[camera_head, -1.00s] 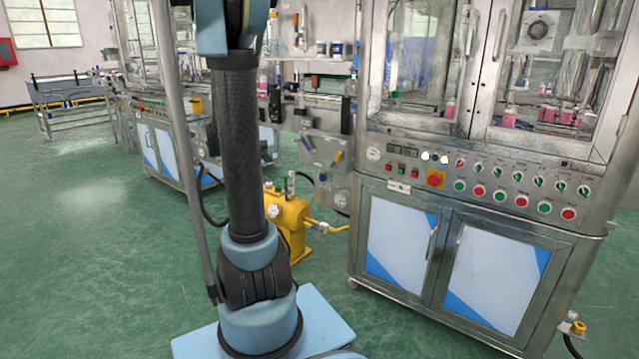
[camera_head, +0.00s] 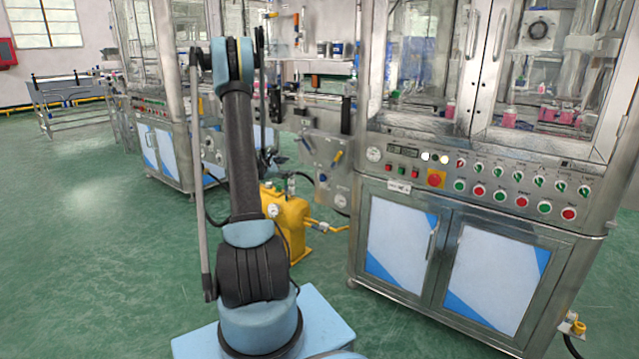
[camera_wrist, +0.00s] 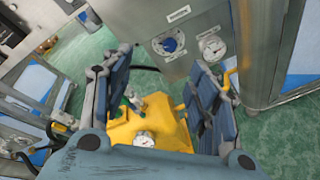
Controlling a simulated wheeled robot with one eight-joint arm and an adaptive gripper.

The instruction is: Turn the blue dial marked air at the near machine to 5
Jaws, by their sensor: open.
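The blue dial (camera_wrist: 170,45) shows in the wrist view as a blue knob in a round pale plate, on a grey metal panel under a small label (camera_wrist: 178,14). The label's writing and the dial's setting are too small to read. My gripper (camera_wrist: 160,62) is open and empty, its fingers spread either side of the picture's middle. The dial lies beyond the fingertips, apart from them, a little above and right of the line between them. In the head view my arm hides most of the gripper, and I cannot make out the dial for certain.
A round gauge (camera_wrist: 212,45) sits right of the dial. A yellow tank (camera_head: 287,222) stands on the floor below the grey panel (camera_head: 318,150). The near machine's cabinet (camera_head: 480,265) stands to the right. Green floor is open at left.

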